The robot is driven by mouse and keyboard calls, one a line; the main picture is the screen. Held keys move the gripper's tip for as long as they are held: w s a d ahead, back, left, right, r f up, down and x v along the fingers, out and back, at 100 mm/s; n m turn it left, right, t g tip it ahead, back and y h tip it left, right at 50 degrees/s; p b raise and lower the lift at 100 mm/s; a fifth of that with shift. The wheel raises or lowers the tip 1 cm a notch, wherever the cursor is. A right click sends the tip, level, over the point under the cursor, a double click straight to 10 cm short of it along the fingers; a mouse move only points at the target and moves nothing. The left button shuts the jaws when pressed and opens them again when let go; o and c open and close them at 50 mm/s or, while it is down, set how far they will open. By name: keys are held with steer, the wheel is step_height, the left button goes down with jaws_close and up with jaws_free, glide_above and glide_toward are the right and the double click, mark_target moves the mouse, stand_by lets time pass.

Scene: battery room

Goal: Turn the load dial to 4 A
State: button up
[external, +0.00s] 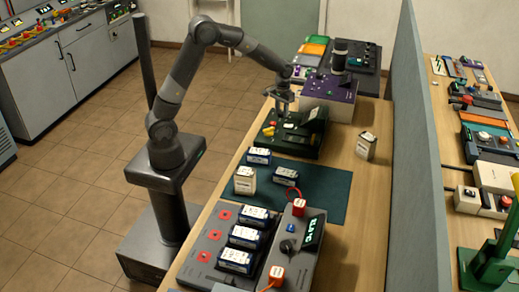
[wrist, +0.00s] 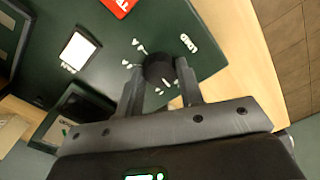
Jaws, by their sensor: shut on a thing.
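The load dial (wrist: 158,67) is a round black knob on a dark green panel, with white marks around it in the wrist view. My gripper (wrist: 158,80) has one finger on each side of the knob and is shut on it. The marks are too small and tilted to read, so I cannot tell the dial's setting. In the external view my gripper (external: 283,106) is over the dark green tester (external: 305,147), and the dial cannot be made out there.
The wrist view also shows a red part (wrist: 119,5), a white plate (wrist: 78,50) and a dark screen (wrist: 82,106) on the panel. A purple-topped device (external: 330,88) stands behind the tester. A teal mat (external: 325,192) with several batteries lies in front.

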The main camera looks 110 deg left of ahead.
steer(key=m, duration=0.8)
steer(key=shift+m, duration=0.4)
steer(key=m, duration=1.2)
steer(key=shift+m, duration=0.3)
steer(key=m, duration=0.4)
steer(key=shift+m, duration=0.3)
steer(key=m, duration=0.3)
steer(key=shift+m, duration=2.5)
